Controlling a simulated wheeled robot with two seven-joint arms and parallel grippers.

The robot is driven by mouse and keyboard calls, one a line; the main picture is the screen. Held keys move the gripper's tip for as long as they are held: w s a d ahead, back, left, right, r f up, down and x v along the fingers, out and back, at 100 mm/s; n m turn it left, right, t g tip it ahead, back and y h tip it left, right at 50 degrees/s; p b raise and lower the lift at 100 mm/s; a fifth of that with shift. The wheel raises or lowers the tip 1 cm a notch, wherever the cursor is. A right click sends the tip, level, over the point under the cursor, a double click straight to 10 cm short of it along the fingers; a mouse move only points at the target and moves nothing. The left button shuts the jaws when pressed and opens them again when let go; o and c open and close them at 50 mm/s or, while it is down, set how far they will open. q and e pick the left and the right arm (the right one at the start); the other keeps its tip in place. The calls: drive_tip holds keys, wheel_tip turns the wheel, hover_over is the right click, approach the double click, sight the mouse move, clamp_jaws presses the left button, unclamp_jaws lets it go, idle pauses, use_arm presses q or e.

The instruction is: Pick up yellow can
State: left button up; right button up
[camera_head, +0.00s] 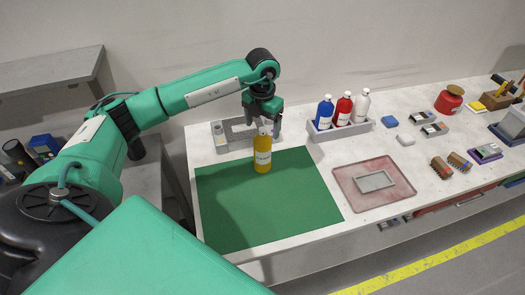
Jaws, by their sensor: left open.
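A yellow can (263,158), bottle-shaped with a pale label and light top, stands upright near the far edge of the green mat (240,215). My left gripper (264,121) is open and points down right above the can's top. From this angle I cannot tell whether the fingers are around the neck or just over it. My right gripper is not in view.
A grey fixture (222,142) stands just behind the can. A grey holder (340,132) with blue, red and white bottles is to the right. A reddish tray (350,197) lies right of the mat. The mat's front is clear.

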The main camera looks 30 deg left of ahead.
sight(262, 152)
use_arm(q)
drive_tip(key=shift+f+p, duration=0.4)
wheel_tip(262, 152, down, 3)
drive_tip(key=shift+f+p, duration=0.2)
drive_tip(key=shift+p, duration=0.6)
drive_tip(key=shift+f, duration=0.4)
drive_tip(key=shift+c, duration=0.5)
drive_tip(key=shift+w, duration=0.1)
drive_tip(key=c, duration=1.6)
drive_tip(key=shift+o, duration=0.2)
drive_tip(key=shift+r, duration=0.15)
